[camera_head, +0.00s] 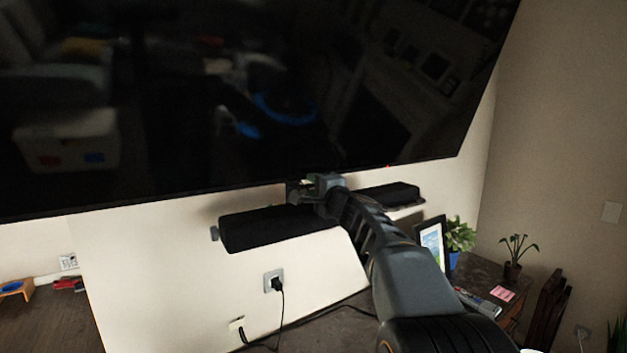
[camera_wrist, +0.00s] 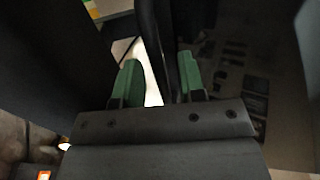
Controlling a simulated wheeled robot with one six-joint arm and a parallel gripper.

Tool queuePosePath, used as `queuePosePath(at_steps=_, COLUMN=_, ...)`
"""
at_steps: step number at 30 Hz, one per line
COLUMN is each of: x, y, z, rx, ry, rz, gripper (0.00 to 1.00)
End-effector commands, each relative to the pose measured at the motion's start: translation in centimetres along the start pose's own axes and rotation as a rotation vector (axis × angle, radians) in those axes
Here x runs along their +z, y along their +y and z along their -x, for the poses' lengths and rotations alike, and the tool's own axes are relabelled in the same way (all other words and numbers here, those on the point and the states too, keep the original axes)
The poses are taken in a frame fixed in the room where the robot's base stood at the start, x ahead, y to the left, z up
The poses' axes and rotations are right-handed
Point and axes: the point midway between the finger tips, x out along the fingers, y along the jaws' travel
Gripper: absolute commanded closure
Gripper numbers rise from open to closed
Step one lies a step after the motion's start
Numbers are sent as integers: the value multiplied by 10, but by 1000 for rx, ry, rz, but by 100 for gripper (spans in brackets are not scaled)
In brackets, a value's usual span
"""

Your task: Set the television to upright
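The television (camera_head: 230,90) is a large dark, reflective screen that fills the upper part of the head view. Its lower edge slants up to the right; I cannot tell its exact lean. My gripper (camera_head: 305,190) is at the middle of that lower edge. In the wrist view, the two green fingertips of my gripper (camera_wrist: 161,82) stand apart, with a thin dark edge of the television (camera_wrist: 178,45) between them. A bright gap shows beside the left finger, so the gripper looks open around the edge. Contact at the right finger is unclear.
A black bar-shaped unit (camera_head: 270,228) is on the wall just below the television, behind my arm. A socket with a plug (camera_head: 274,281) is lower down. At the right, a picture frame (camera_head: 432,243) and potted plants (camera_head: 460,236) stand on a dark table.

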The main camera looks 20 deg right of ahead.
Motion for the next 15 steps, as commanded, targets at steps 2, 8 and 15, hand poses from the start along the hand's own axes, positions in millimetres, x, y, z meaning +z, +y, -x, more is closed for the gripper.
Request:
queuePosePath(at_steps=2, x=0, y=-1, z=-6, rx=0, ry=0, rz=0, gripper=63)
queuePosePath(at_steps=8, x=0, y=0, z=-11, rx=0, ry=-1, rz=1, gripper=63)
queuePosePath(at_steps=15, x=0, y=0, z=-11, rx=0, ry=-1, rz=1, gripper=65)
